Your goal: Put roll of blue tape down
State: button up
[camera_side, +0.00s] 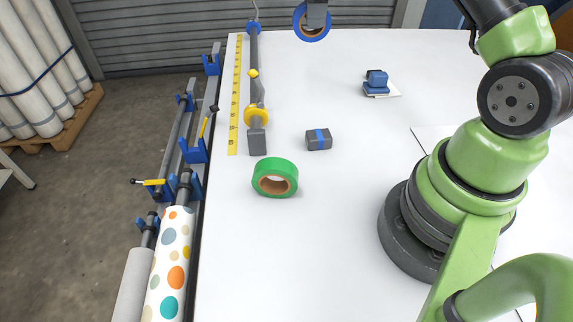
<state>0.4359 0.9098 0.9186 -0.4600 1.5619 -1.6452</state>
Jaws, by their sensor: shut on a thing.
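The roll of blue tape (301,29) is at the top of the side view, its ring upright with a brown core. My gripper (316,16) is shut on the blue tape and covers part of its ring. The upper part of my gripper is cut off by the picture's top edge. The tape appears to be held above the far part of the white table (330,230), but its exact height is hard to tell.
A grey bar with a yellow ring (257,116) lies beside a yellow ruler (235,95). A blue-grey object (376,83) sits further right. The table's middle front is clear.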

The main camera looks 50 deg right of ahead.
notch_tip(320, 180, up, 5)
jog(key=shift+f, duration=0.1)
jog(key=s+a+r+n, duration=0.2)
jog(key=a+n, duration=0.7)
jog(key=a, duration=1.8)
jog(key=s+a+f+n, duration=0.1)
jog(key=s+a+n, duration=0.45)
jog(key=s, duration=0.65)
jog(key=s+a+f+n, duration=0.1)
jog(key=s+a+n, duration=0.3)
jog(key=s+a, duration=0.5)
jog(key=shift+s+d+f, duration=0.25)
jog(key=shift+d+f, duration=0.05)
jog(key=shift+f, duration=3.2)
jog(key=shift+s+d+f, duration=0.3)
jog(key=shift+f, duration=3.2)
jog(key=shift+s+d+f, duration=0.25)
jog(key=shift+d+f, duration=0.05)
jog(key=shift+f, duration=3.2)
jog(key=shift+f, duration=0.1)
